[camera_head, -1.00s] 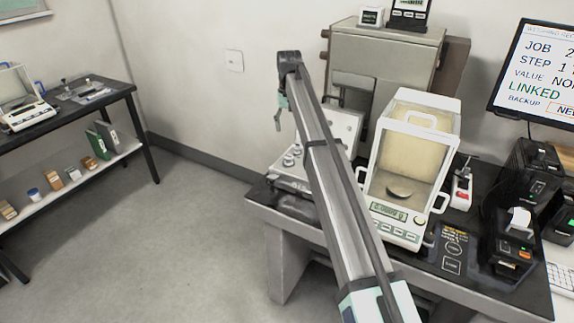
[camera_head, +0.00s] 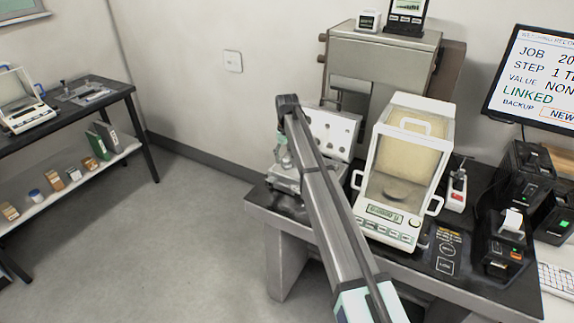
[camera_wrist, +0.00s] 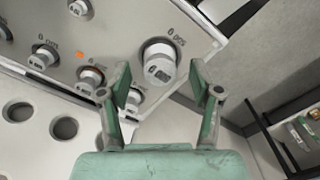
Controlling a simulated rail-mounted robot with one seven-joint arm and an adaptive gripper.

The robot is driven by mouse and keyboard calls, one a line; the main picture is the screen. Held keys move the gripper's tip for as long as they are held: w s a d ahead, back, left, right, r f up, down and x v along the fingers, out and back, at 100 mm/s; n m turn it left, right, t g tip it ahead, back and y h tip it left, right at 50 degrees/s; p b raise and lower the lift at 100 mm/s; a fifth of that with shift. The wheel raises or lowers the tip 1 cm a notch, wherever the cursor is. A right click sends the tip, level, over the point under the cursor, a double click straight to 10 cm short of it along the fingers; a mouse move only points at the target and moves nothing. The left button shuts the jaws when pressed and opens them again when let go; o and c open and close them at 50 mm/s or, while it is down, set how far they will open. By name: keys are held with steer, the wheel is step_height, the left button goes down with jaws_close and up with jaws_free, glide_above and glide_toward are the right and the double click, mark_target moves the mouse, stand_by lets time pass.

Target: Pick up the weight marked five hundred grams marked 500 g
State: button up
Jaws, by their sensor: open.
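The largest weight (camera_wrist: 159,62), a silvery knobbed cylinder, stands upright in the weight case (camera_wrist: 112,20) in the wrist view. The upside-down label beside it looks like 500 g. My gripper (camera_wrist: 161,84) is open, with its green fingers to either side of the near side of this weight, and nothing is held. I cannot tell how far above it the fingertips are. In the head view my gripper (camera_head: 283,158) is low over the case (camera_head: 290,184) at the table's left end, and it and my arm hide most of the weights.
Smaller weights (camera_wrist: 90,78) stand in the case close to my left finger. The case's open lid (camera_head: 333,130) has round holes. A glass-sided balance (camera_head: 386,224) stands to the right. Printers (camera_head: 503,245) and a monitor (camera_head: 540,75) are farther right. Floor left of the table is clear.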

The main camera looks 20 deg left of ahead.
steer(key=shift+f, duration=0.75)
jaws_close()
steer(key=shift+r, duration=0.15)
